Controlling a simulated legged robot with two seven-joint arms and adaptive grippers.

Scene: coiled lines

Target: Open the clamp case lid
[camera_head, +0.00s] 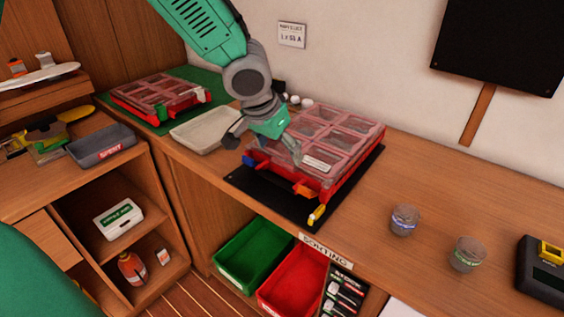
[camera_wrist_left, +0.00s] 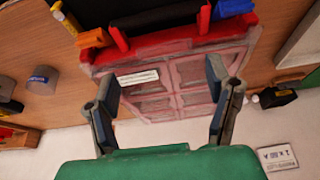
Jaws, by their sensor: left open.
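The red case with a clear, pink-tinted compartment lid (camera_head: 338,134) sits on a black mat (camera_head: 271,201) on the bench. The lid lies over the case and carries a white label (camera_head: 318,164). An orange latch (camera_head: 304,190) and a blue latch (camera_head: 249,161) are on its front side; whether they are fastened I cannot tell. My left gripper (camera_head: 264,143) is over the case's left front part, open and empty. In the left wrist view its spread fingers (camera_wrist_left: 166,88) frame the lid (camera_wrist_left: 180,80), with the orange latch (camera_wrist_left: 94,38) beyond. My right gripper is out of view.
A second red case (camera_head: 160,98) lies on a green mat at the back left. A pale tray (camera_head: 200,130) stands left of my gripper. Two jars (camera_head: 404,219) (camera_head: 466,254) stand right. Green and red bins (camera_head: 254,254) (camera_head: 294,281) are below the front edge.

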